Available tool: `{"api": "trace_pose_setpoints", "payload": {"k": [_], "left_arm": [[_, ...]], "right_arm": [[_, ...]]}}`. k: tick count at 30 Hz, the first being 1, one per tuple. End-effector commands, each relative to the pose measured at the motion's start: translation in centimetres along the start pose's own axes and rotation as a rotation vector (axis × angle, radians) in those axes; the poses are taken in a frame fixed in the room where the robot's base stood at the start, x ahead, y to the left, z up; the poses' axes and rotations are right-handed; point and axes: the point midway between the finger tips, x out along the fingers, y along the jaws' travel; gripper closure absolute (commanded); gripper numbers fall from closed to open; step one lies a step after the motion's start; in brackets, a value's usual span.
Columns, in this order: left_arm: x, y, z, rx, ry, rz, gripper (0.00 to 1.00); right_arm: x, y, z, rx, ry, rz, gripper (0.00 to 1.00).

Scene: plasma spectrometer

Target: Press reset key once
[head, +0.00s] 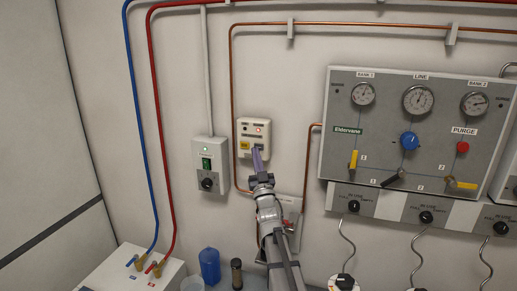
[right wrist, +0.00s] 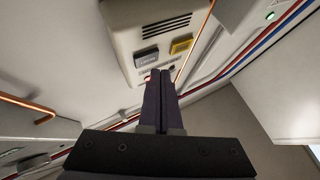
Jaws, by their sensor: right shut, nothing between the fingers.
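A cream wall box (head: 254,128) with a lit red light carries two keys, a yellow one (head: 244,145) on the left and a grey one at its right, mostly behind my fingertips. In the right wrist view the box is upside down, with the grey key (right wrist: 147,57) and the yellow key (right wrist: 181,45) both showing. The key lettering is too small to read. My right gripper (head: 257,153) is shut and empty. Its fingertips (right wrist: 160,73) are close to the grey key; I cannot tell whether they touch it. My left gripper is not in view.
A gauge panel (head: 418,135) with valves is to the right. A copper pipe (head: 233,90) runs around the cream box. A blue bottle (head: 209,265) stands below.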

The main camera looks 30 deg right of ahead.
Motion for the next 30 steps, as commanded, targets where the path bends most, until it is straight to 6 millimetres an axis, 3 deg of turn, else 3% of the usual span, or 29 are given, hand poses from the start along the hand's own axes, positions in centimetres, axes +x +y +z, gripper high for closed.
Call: {"api": "trace_pose_setpoints", "payload": {"k": [30], "left_arm": [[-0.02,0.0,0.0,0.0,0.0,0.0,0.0]], "right_arm": [[0.75,0.54,0.52,0.0,0.0,0.0,1.0]]}}
